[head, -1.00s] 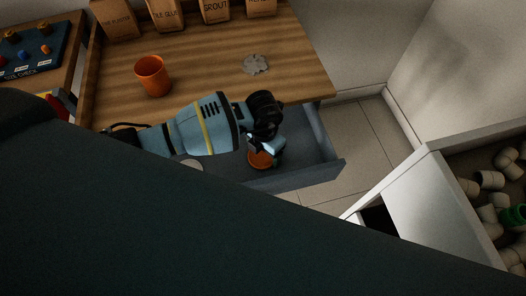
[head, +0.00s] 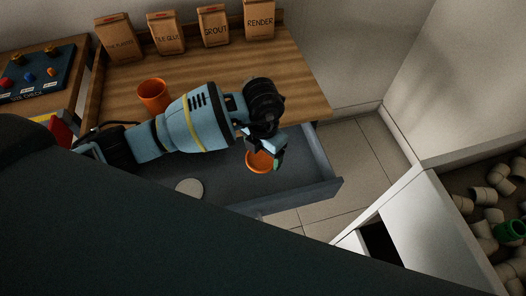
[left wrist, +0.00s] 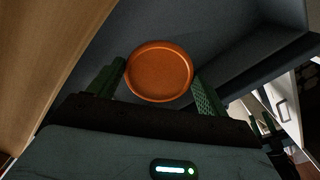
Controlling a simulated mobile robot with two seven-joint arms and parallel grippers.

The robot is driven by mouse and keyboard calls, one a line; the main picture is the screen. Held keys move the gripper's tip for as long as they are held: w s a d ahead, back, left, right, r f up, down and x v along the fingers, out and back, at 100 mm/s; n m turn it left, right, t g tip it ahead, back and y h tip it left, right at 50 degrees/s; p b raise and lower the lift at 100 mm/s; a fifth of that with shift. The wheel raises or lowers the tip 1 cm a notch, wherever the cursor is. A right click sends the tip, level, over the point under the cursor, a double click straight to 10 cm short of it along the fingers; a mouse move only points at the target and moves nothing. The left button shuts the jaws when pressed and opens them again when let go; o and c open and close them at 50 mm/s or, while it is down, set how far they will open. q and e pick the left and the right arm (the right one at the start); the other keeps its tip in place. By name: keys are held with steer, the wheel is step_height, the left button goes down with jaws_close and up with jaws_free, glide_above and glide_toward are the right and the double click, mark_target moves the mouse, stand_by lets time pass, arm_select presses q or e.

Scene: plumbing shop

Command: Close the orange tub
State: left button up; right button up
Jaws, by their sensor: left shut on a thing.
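The orange tub (head: 153,96) stands upright and open on the wooden worktop, left of my left arm in the head view. My left gripper (head: 264,153) is over the open drawer below the worktop, shut on a round orange lid (head: 259,163). In the left wrist view the lid (left wrist: 160,71) shows as a flat disc with a raised rim, between the two fingers of the gripper (left wrist: 158,82). The lid is apart from the tub.
The open grey drawer (head: 316,193) holds a pale round disc (head: 189,188). Several paper bags (head: 214,28) line the worktop's back edge. A dark panel with coloured knobs (head: 35,75) is at left. A bin of pipe fittings (head: 490,200) is at right.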

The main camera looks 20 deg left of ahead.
arm_select(q)
steer(key=shift+a+r+m, duration=0.25)
steer(key=shift+r+m, duration=0.25)
steer(key=shift+m, duration=0.3)
steer(key=s+a+r+m, duration=0.3)
steer(key=r+m, duration=0.4)
steer(key=m, duration=0.8)
steer(key=s+a+r+m, duration=0.4)
steer(key=s+r+m, duration=0.2)
steer(key=m, duration=0.9)
steer(key=shift+s+a+r, duration=0.25)
steer(key=shift+s+r, duration=0.05)
steer(key=shift+r, duration=0.2)
